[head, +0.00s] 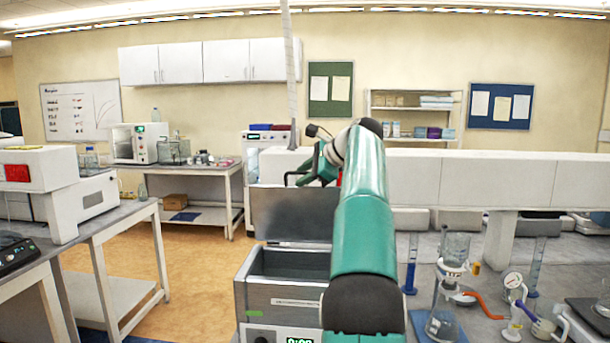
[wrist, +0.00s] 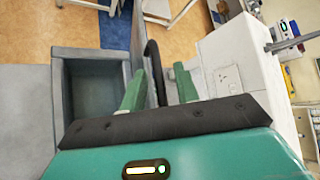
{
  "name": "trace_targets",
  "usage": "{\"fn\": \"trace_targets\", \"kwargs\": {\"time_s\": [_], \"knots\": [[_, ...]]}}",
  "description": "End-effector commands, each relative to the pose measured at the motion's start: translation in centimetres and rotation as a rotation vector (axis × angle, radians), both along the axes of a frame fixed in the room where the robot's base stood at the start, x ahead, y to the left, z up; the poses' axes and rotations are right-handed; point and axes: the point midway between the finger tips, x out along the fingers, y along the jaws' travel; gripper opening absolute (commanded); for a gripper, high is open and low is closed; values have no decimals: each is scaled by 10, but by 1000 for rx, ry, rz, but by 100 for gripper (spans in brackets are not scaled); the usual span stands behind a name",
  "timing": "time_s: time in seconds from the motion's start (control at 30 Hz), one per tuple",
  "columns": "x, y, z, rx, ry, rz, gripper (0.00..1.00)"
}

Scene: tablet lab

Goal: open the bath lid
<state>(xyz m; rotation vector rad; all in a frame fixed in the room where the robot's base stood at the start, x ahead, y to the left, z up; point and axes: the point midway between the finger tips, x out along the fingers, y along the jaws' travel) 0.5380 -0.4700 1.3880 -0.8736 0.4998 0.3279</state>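The bath (head: 283,300) is a grey metal box with an open top on the bench, and its inside shows empty. Its lid (head: 290,214) stands about upright along the back edge of the bath. The lid's black handle (head: 291,179) is at the top of the lid, by my gripper (head: 318,168). In the wrist view my gripper (wrist: 159,73) has its two green fingers apart, with the black handle (wrist: 152,58) between them. Gaps show beside the handle, so I see no firm grip. The bath's open basin (wrist: 90,88) lies left of the fingers.
A white cabinet block (head: 500,180) runs behind the bench. Open floor (head: 195,285) lies left of the bath.

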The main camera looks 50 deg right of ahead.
Motion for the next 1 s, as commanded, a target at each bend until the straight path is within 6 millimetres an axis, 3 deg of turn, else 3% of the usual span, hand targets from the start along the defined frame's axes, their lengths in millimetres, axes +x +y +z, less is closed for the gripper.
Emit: {"fn": "trace_targets", "kwargs": {"time_s": [0.27, 0.7, 1.0], "knots": [[-12, -1, 8, -1, -1, -2, 31], [-89, -9, 57, -3, -1, -4, 31], [-115, -10, 74, 0, 0, 0, 31]]}}
